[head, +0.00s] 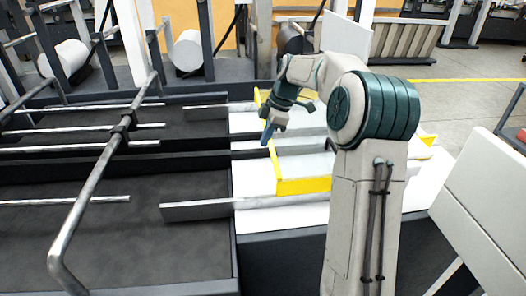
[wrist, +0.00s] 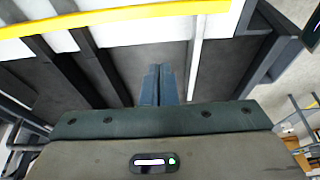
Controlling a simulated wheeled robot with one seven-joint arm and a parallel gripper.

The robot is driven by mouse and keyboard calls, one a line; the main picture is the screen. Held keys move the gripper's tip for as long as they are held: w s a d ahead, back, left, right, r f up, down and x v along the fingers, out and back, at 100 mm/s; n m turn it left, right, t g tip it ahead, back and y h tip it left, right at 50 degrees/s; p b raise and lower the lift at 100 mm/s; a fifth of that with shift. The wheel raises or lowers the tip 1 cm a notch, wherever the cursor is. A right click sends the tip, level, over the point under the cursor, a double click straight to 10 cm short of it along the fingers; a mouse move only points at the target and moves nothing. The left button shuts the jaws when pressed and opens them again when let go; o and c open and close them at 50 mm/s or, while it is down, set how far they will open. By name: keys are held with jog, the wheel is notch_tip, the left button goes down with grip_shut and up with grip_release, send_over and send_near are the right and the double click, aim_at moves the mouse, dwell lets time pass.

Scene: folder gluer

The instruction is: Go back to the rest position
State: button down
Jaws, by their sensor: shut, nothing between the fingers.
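My gripper (head: 267,138) hangs at the end of my bent arm, above the white part of the machine bed (head: 255,178). Its fingers point down. In the wrist view my gripper (wrist: 159,72) shows its two blue-grey fingers pressed together with nothing between them. The fingers appear clear of the surfaces around them, though their exact height is hard to tell. My arm hides part of the bed behind it.
Yellow-edged plates (head: 303,186) lie on the bed close to my gripper. Dark belts with metal rods (head: 100,190) fill the left side. A white slanted panel (head: 485,205) stands at the right. Grey floor (head: 460,105) is open at the back right.

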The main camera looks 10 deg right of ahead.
jog(key=s+a+r+m+h, duration=0.2)
jog(key=s+m, duration=0.2)
jog(key=s, duration=0.4)
jog(key=s+a+r+m+h, duration=0.15)
jog(key=s+m, duration=0.25)
jog(key=s, duration=0.4)
jog(key=s+f+m+t, duration=0.1)
jog(key=s+f+m, duration=0.1)
jog(key=s+m, duration=0.2)
jog(key=s+f+m+t, duration=0.1)
jog(key=s+f+m, duration=0.2)
jog(key=s, duration=0.8)
jog(key=shift+s+m, duration=0.25)
jog(key=shift+m, duration=0.65)
